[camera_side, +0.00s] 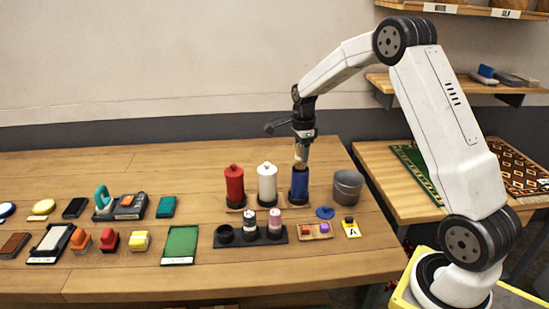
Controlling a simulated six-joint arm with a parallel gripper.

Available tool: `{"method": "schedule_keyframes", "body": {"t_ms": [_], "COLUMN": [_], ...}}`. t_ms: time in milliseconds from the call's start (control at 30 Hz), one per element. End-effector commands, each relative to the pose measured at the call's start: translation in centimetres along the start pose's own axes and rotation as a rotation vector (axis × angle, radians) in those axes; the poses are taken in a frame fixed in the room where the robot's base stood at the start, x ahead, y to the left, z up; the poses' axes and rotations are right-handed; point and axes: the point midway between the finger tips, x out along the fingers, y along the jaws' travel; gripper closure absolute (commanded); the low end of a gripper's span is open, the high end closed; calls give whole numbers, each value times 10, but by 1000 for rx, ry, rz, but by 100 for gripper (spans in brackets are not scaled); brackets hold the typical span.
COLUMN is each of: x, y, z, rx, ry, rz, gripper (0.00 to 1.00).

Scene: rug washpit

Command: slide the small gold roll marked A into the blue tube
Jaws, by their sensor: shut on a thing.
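The blue tube (299,187) stands upright on a dark base, at the right end of a row with a red and a white container. My gripper (302,157) points down directly above its mouth, shut on a small gold-brown thing that looks like the gold roll (301,164). Only a sliver of the roll shows, and its A mark cannot be read. I cannot tell whether its lower end is inside the tube or just above it. A round blue lid (325,212) lies on the table in front of the tube.
The red container (235,186) and white container (267,184) stand left of the tube. A grey bucket (348,187) stands close on its right. In front are a dark rack (250,237), a small wooden tray (315,231) and a yellow card marked A (351,229).

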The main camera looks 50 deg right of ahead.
Motion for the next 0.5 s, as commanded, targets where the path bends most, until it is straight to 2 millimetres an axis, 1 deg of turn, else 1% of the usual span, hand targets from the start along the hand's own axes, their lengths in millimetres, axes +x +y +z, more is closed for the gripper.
{"method": "schedule_keyframes", "body": {"t_ms": [500], "x": [3], "y": [0], "z": [0], "rx": [0], "ry": [0], "rz": [0], "gripper": [100]}}
